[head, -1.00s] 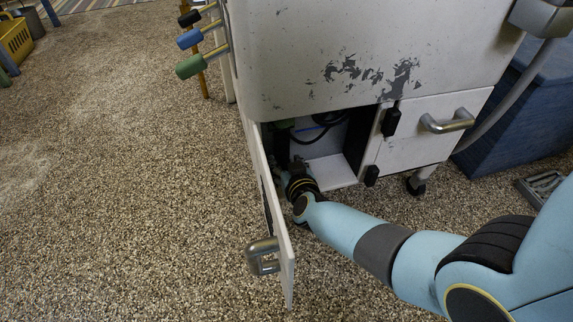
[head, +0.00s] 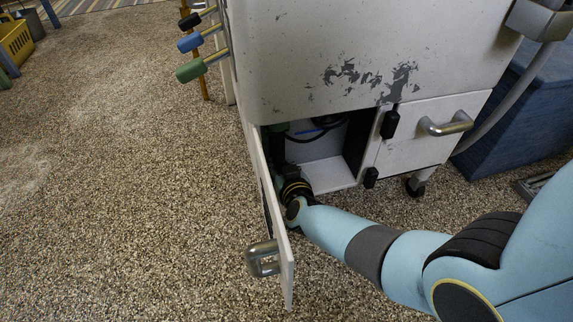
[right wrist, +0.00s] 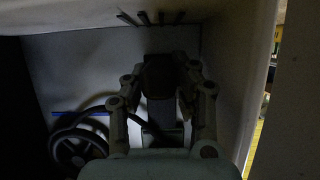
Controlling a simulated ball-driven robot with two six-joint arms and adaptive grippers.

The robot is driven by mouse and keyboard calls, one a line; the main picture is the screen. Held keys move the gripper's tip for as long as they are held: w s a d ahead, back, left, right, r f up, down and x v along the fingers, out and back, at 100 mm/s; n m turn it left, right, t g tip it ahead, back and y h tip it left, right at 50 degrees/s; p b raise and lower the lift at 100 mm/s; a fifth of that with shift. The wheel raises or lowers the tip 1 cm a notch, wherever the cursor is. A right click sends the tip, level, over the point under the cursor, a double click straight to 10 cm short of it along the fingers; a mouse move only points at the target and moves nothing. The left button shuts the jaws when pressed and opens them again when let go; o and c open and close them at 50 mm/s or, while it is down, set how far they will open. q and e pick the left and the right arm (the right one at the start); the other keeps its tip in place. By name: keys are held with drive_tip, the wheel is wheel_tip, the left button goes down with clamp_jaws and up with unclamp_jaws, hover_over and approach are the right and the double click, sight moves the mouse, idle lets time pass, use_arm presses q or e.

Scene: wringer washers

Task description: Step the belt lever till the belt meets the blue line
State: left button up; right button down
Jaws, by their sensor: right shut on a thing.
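My right gripper (right wrist: 163,76) is inside the open lower compartment of the washer (head: 340,60). In the right wrist view its fingers are shut on the dark end of the belt lever (right wrist: 160,73). In the head view the fingers are mostly hidden in shadow and by the door. A spoked pulley (right wrist: 74,150) with a dark belt (right wrist: 68,128) around it is at the lower left of the right wrist view. The blue line (right wrist: 80,113) runs behind the belt's upper part. It is too dark to tell whether they meet. My left gripper is not in view.
The open door (head: 270,210) with its metal handle (head: 262,259) stands close to the left of my right wrist. A closed door (head: 420,135) is to the right. Three coloured knobs (head: 190,70) stick out at the upper left.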

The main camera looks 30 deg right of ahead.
drive_tip(key=shift+a, duration=0.2)
drive_tip(key=c, duration=1.1)
unclamp_jaws()
drive_tip(key=v, duration=1.2)
drive_tip(key=shift+d, duration=0.1)
